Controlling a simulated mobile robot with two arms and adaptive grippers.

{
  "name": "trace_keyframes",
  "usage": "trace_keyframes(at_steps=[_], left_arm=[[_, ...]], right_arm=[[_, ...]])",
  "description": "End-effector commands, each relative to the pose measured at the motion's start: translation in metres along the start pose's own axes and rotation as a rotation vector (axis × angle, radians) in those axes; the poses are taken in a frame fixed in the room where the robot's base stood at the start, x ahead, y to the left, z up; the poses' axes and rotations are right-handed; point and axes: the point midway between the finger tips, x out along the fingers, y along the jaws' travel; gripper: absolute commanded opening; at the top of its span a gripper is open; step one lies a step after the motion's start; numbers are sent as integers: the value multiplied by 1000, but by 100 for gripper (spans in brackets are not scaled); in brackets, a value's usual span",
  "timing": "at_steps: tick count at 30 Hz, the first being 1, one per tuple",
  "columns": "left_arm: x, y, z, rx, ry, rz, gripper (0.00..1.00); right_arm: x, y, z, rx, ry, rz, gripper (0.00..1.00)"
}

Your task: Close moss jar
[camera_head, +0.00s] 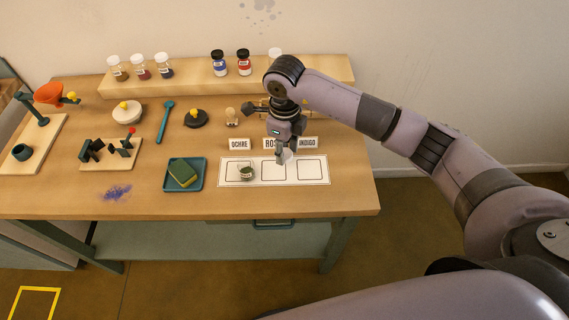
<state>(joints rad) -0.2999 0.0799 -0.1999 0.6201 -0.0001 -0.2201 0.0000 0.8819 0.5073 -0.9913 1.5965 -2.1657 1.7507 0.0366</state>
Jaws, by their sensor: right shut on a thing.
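My left gripper is not in view.
Name cards such as the ochre card (239,144) stand behind the mat. A blue tray (171,184) with a green and yellow sponge (184,172) is to its left. Several capped jars stand on the wooden shelf (190,80). The front table strip is clear.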

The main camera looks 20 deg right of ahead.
Motion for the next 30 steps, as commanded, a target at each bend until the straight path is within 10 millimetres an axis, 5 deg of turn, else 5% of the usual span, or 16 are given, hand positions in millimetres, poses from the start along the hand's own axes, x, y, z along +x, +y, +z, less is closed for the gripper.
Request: trace_keyframes(at_steps=[6,12,19,30], left_arm=[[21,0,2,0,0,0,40],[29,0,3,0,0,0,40],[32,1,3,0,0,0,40],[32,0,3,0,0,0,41]], right_arm=[[-62,-1,1,-1,-6,-6,24],[-103,0,1,-1,-4,-3,24],[-122,0,0,0,-1,0,24],[-123,0,0,0,0,0,24]])
